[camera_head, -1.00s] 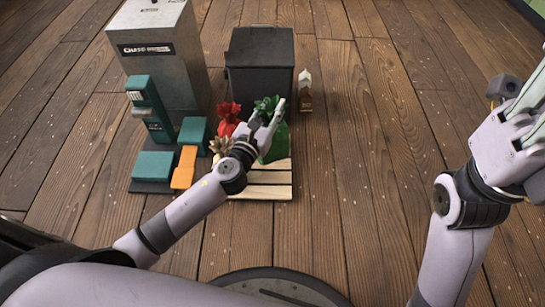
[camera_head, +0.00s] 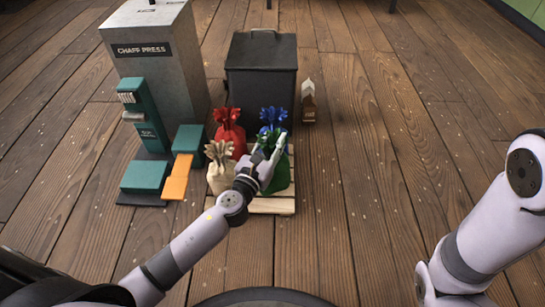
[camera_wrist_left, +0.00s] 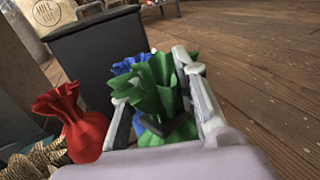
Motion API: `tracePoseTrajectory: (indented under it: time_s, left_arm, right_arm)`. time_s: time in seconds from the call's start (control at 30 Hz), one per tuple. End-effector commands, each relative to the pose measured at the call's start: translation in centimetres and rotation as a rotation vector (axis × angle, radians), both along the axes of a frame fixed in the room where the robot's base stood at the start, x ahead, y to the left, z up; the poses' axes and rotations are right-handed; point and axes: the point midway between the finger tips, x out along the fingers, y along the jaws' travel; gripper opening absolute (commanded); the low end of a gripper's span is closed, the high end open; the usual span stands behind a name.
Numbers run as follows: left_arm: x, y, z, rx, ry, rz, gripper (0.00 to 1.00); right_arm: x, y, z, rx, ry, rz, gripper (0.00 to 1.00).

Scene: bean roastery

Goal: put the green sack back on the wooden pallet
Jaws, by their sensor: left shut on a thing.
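The green sack (camera_head: 279,174) is upright over the front right part of the wooden pallet (camera_head: 270,206). I cannot tell whether its base touches the slats. My left gripper (camera_head: 271,150) is shut on the sack's gathered neck. In the left wrist view, the green sack (camera_wrist_left: 158,85) has its ruffled top between the two fingers (camera_wrist_left: 165,110); its lower body is mostly hidden. A blue sack (camera_head: 272,117) stands close behind it. A red sack (camera_head: 230,133) and a beige sack (camera_head: 218,175) stand at the pallet's left. My right gripper is out of view.
A dark bin (camera_head: 262,75) stands right behind the sacks, with a small brown carton (camera_head: 308,103) at its right. A grey chaff press (camera_head: 160,65) and a teal machine (camera_head: 147,120) with an orange ramp (camera_head: 177,178) stand left. The floor to the right is clear.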

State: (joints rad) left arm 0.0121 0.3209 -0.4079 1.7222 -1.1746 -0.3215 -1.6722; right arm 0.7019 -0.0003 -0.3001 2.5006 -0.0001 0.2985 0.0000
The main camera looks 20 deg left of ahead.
Motion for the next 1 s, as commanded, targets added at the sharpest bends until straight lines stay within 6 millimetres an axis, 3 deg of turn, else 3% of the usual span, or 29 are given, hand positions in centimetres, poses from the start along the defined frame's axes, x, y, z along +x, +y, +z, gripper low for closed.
tracePoseTrajectory:
  time_s: [0.17, 0.47, 0.9, 0.93, 1.0]
  left_arm:
    - [0.1, 0.0, -0.5, -0.001, -0.008, 0.000, 0.00]
    - [0.1, -0.1, -3.9, -0.003, -0.007, -0.001, 0.00]
    - [0.1, 0.0, -4.2, -0.001, -0.008, 0.000, 0.00]
    - [0.0, 0.0, -4.6, 0.000, 0.000, 0.000, 0.28]
    - [0.0, 0.0, -4.5, 0.000, 0.000, 0.000, 0.33]
  right_arm:
    - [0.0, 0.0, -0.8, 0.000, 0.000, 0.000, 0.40]
    - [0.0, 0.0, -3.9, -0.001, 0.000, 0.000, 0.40]
    - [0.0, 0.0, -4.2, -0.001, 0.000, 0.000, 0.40]
    - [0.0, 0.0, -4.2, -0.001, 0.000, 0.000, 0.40]
    - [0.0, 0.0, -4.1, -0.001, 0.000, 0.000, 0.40]
